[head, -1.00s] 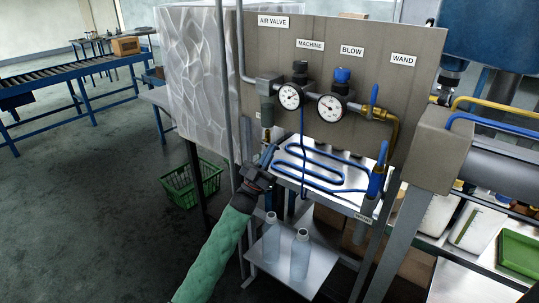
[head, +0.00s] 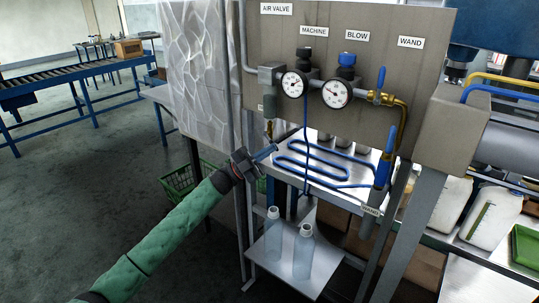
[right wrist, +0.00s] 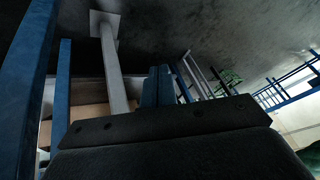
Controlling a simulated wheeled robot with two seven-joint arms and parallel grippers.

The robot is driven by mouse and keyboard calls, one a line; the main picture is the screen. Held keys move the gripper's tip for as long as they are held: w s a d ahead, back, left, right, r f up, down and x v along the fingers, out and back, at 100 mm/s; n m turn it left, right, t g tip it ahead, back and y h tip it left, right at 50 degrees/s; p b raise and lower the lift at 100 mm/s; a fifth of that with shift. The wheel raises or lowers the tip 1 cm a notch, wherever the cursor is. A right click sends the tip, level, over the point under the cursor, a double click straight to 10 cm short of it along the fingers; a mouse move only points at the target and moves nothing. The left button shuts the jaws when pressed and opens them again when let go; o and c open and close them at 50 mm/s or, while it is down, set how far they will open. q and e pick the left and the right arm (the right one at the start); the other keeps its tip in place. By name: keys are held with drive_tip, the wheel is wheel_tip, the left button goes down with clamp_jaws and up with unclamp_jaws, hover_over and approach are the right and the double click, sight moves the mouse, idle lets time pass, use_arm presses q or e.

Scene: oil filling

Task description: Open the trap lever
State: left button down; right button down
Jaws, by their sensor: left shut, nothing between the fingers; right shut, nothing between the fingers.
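A small brass fitting (head: 269,129), which looks like the trap lever, hangs under the grey filter body (head: 268,92) on the panel's left side. It is too small to tell how its handle is turned. My left gripper (head: 275,148), with blue fingers and a green-sleeved arm, is just below the fitting, with its fingers pointing up and right. Its fingers are together and empty, and appear apart from the fitting. My right gripper (right wrist: 158,85) shows in the right wrist view, shut and empty, away from the panel.
Two gauges (head: 294,84) (head: 336,94) and a blue coiled hose (head: 318,165) are right of the fitting. Clear bottles (head: 303,255) stand on the low shelf (head: 318,278). A vertical post (head: 243,150) is close to my left gripper. A green basket (head: 180,182) is on the floor.

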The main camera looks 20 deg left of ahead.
use_arm(q)
drive_tip(key=a+m+g+y, duration=0.1)
drive_tip(key=m, duration=0.1)
drive_tip(key=f+m+g+y, duration=0.1)
drive_tip(key=m+g, duration=0.1)
drive_tip(key=w+a+m+g+y, duration=0.1)
drive_tip(key=m+g, duration=0.1)
drive_tip(key=shift+a+f+m+y, duration=0.15)
drive_tip(key=shift+a+m+y, duration=0.15)
drive_tip(key=shift+m, duration=0.1)
use_arm(e)
wheel_tip(320, 180, down, 2)
drive_tip(key=shift+w+a+f, duration=0.1)
drive_tip(key=shift+w+f, duration=0.05)
drive_tip(key=shift+f, duration=0.1)
